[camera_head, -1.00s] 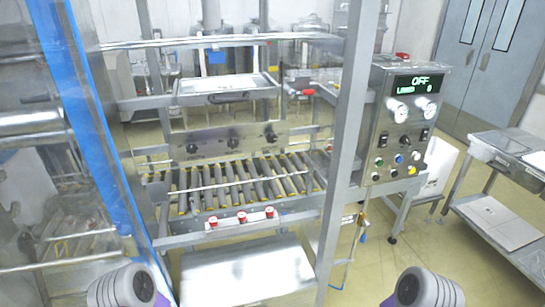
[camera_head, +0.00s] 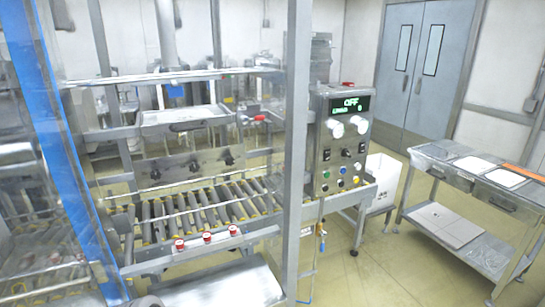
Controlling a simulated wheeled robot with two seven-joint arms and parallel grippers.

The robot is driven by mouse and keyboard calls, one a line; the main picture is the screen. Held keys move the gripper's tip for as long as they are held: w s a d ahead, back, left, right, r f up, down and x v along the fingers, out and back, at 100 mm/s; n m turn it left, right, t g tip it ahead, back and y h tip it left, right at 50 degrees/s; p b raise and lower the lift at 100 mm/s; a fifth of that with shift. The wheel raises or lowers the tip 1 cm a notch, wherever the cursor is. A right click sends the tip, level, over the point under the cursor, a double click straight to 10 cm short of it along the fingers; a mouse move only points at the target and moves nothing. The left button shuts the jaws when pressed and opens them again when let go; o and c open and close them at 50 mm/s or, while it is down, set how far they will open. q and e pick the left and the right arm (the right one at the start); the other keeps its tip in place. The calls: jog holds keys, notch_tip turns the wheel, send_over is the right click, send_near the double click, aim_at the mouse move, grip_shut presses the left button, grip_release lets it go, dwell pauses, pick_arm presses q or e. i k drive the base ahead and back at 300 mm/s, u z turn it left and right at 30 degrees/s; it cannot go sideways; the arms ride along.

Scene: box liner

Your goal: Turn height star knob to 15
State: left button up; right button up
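A metal plate above the roller conveyor (camera_head: 150,232) carries several dark star-shaped knobs: a left one (camera_head: 155,174), a middle one (camera_head: 194,165) and a right one (camera_head: 229,157). I cannot tell which one sets the height, and no scale reading is legible. The control panel (camera_head: 325,165) stands to the right on a post, with a green display (camera_head: 351,104) reading OFF and a small 0 on its second line. Two white round dials sit below the display, with dark switches and coloured buttons under them.
An upright metal post (camera_head: 296,160) stands in front, between the conveyor and the panel. Red-topped knobs (camera_head: 207,237) line the conveyor's front rail. A blue-edged clear guard (camera_head: 62,150) is at left. A steel table (camera_head: 480,185) stands at right, with open floor (camera_head: 400,270) before it.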

aim_at(230, 160)
jog(key=z, duration=0.45)
jog(key=i, duration=0.85)
